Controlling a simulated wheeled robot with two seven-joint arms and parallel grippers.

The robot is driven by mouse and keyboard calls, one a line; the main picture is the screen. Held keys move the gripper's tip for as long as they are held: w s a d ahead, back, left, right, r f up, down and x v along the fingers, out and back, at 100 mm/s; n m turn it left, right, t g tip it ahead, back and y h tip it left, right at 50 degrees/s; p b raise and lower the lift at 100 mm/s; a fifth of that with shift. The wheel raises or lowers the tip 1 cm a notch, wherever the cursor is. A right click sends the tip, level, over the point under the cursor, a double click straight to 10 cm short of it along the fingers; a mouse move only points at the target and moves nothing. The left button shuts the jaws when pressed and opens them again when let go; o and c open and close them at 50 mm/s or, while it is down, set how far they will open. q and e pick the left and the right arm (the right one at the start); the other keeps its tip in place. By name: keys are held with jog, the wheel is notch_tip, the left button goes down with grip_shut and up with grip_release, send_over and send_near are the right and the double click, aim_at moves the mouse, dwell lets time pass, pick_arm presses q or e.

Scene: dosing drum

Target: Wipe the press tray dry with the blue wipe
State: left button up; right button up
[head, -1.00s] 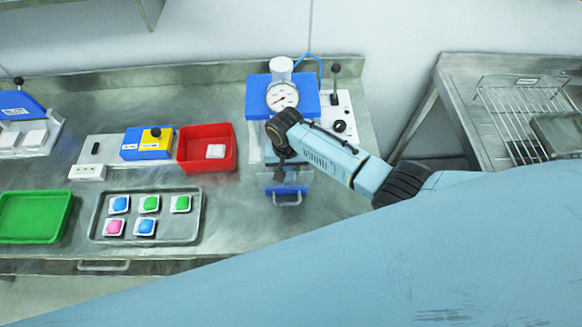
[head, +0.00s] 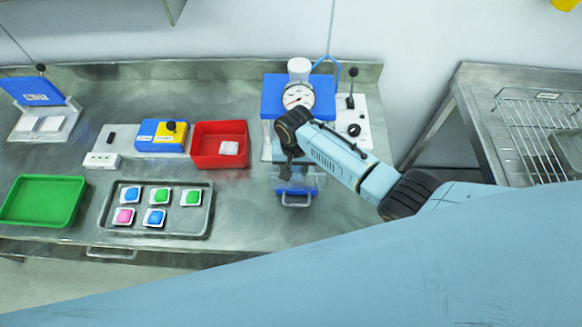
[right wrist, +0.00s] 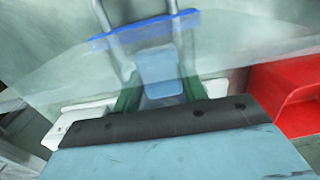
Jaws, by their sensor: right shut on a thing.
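The press (head: 273,95), with a blue body and round dial gauge, stands at the back of the steel bench. Its clear guard with a blue edge (head: 297,191) and a handle is at the front; this edge also shows in the right wrist view (right wrist: 145,30). My right gripper (head: 287,168) points down at the press front, partly hidden by its own wrist. In the right wrist view its green fingers are shut on the light blue wipe (right wrist: 160,74), seen through clear panel. I cannot make out the press tray clearly. My left gripper is not in view.
Left of the press are a red bin (head: 206,160) holding a white piece, a blue and yellow box (head: 150,136), a grey tray (head: 190,227) of several coloured pads and a green tray (head: 45,202). A lever panel (head: 353,115) is close on the right. A wire rack (head: 535,130) stands further right.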

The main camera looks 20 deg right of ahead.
jog(key=shift+s+d+r, duration=0.1)
jog(key=shift+d+r, duration=0.3)
notch_tip(320, 180, up, 16)
jog(key=w, duration=0.2)
jog(key=shift+d, duration=0.25)
dwell(0.5)
jog(key=shift+f, duration=0.15)
dwell(0.3)
jog(key=s+d+f+n+b, duration=0.3)
jog(key=d+b, duration=0.4)
jog(key=b, duration=1)
jog(key=shift+s+f+b, duration=0.35)
jog(key=shift+b, duration=0.05)
